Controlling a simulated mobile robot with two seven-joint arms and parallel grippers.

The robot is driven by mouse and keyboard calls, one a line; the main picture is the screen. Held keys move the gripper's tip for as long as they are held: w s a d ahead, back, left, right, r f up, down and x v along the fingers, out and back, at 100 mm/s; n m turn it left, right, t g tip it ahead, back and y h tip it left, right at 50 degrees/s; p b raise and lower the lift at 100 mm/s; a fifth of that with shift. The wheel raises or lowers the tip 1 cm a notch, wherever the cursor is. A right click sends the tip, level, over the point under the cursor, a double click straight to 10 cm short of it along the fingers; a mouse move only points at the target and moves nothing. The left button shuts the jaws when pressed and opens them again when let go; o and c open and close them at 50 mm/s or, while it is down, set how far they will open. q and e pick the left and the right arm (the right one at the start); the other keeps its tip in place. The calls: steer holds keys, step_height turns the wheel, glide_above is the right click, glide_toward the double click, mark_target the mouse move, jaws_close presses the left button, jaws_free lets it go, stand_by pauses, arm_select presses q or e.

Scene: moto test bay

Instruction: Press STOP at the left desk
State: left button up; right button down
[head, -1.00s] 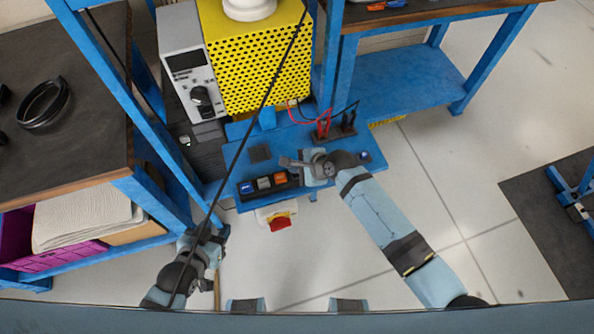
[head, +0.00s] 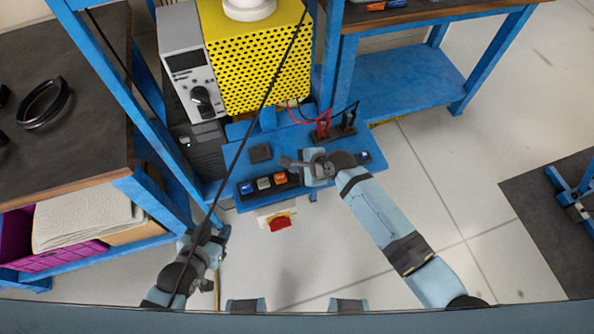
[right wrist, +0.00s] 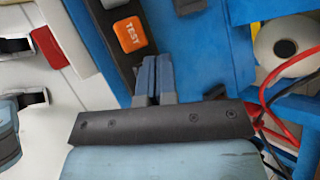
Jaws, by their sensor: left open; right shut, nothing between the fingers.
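The blue desk (head: 225,213) carries a dark strip with a blue button (head: 246,188), a pale grey button (head: 264,183) and an orange button (head: 280,178). In the right wrist view the orange button (right wrist: 130,34) reads TEST. No STOP label is readable on any button. My right gripper (head: 285,161) is shut and empty, above the desk just behind the orange button. Its fingers (right wrist: 154,75) show beside that button in the right wrist view; contact cannot be told. My left gripper (head: 222,236) is open, low in front of the desk's left end.
A red switch (head: 280,223) on a pale box hangs at the desk's front edge. Red and black probes (head: 323,128) stand in a holder behind my right gripper. A yellow perforated box (head: 255,60) and a grey meter (head: 187,60) stand behind. A blue-framed bench (head: 100,180) is at left.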

mark_target(297, 174)
steer(key=shift+f, duration=0.1)
stand_by(0.4)
steer(key=shift+f, duration=0.35)
steer(key=shift+f, duration=0.5)
stand_by(0.6)
steer(key=shift+r, duration=0.1)
steer(key=shift+r+p, duration=0.8)
steer(key=shift+p, duration=0.35)
steer(key=shift+r, duration=0.15)
step_height(297, 174, up, 5)
steer(key=p, duration=0.5)
stand_by(0.4)
